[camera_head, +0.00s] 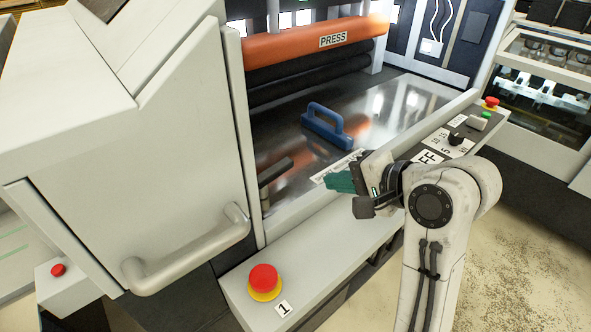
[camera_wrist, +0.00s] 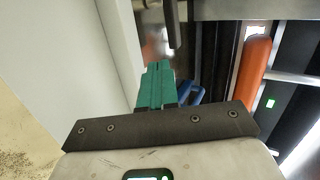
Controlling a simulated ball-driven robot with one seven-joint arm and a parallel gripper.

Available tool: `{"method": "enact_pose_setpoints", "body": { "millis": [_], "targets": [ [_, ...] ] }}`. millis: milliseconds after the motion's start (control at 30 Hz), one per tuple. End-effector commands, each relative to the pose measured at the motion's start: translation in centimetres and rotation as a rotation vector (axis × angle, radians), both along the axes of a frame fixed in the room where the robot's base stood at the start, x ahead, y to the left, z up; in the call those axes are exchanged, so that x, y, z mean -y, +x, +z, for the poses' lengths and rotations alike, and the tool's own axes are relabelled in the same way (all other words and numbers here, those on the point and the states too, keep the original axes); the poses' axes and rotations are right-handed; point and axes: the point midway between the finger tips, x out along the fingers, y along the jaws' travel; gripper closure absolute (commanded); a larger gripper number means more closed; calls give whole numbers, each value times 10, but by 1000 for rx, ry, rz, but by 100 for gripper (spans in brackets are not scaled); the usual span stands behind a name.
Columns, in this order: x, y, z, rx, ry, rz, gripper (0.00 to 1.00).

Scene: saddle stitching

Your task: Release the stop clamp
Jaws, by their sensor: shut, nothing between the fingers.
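My gripper (camera_head: 341,182) has green fingers, shut and empty, over the front edge of the shiny metal bed (camera_head: 375,92). In the wrist view the shut fingertips (camera_wrist: 155,72) point toward the bed. A dark lever (camera_head: 276,170) stands at the bed's left front, left of my fingers and apart from them. A dark bar, probably this lever, shows past the fingertips in the wrist view (camera_wrist: 172,24). A blue handled block (camera_head: 326,125) rests on the bed beyond my gripper; part of it shows behind the fingers (camera_wrist: 188,96). No label marks which part is the stop clamp.
An orange bar marked PRESS (camera_head: 300,45) spans the back of the bed. A grey housing with a handle (camera_head: 190,255) closes the left side. A red button (camera_head: 263,280) sits on the front ledge. A black knob (camera_head: 456,138) and other controls are at right.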

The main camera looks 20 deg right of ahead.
Motion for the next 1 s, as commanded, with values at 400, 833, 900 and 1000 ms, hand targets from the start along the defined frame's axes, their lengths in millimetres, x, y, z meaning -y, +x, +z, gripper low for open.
{"method": "enact_pose_setpoints", "body": {
  "millis": [400,833,900,1000],
  "targets": [
    [-31,64,-38,-2,1,3,100],
    [-45,96,-38,1,1,1,100],
    [-45,96,-38,1,1,1,100],
    [-45,96,-38,1,1,1,100]
  ]
}}
